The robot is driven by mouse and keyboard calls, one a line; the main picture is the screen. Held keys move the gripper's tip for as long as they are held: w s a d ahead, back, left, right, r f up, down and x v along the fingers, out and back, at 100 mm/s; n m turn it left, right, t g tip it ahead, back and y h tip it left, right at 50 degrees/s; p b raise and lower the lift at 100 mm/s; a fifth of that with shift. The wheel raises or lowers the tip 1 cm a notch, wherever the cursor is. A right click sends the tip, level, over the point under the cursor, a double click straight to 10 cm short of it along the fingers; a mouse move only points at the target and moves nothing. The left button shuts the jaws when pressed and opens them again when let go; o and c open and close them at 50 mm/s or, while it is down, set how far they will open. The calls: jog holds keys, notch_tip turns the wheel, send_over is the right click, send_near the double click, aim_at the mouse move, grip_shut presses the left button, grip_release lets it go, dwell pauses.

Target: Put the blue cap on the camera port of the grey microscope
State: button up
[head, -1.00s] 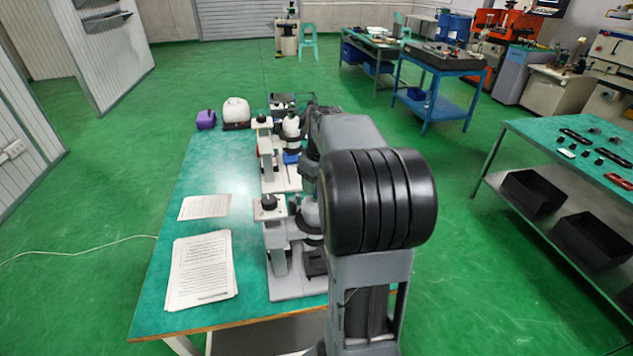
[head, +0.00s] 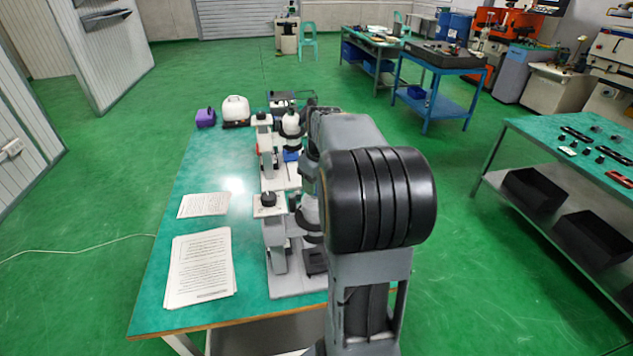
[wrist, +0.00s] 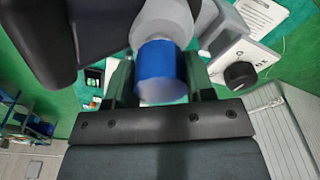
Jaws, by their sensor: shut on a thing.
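The blue cap (wrist: 160,70) is between the two fingers of my gripper (wrist: 160,78) in the wrist view, and the gripper is shut on it. A light grey round part (wrist: 165,18) is directly beyond the cap, lined up with it. I cannot tell whether the cap touches it or is seated on it. In the head view a grey-white microscope (head: 277,232) stands at the near end of the green bench, partly covered by my arm. A second microscope (head: 266,150) stands behind it, with a blue part (head: 291,156) on it. My gripper is hidden there.
Paper sheets (head: 200,265) lie on the left of the bench (head: 190,318). A purple object (head: 205,118) and a white container (head: 236,111) are at its far end. In the wrist view a black knob (wrist: 240,75) is close right of my gripper.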

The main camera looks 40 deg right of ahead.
jog(key=shift+f+b, duration=0.3)
jog(key=shift+f, duration=0.1)
dwell(0.5)
jog(key=o, duration=1.4)
jog(key=shift+r, duration=0.2)
jog(key=shift+r+p, duration=2.35)
jog(key=shift+r, duration=1)
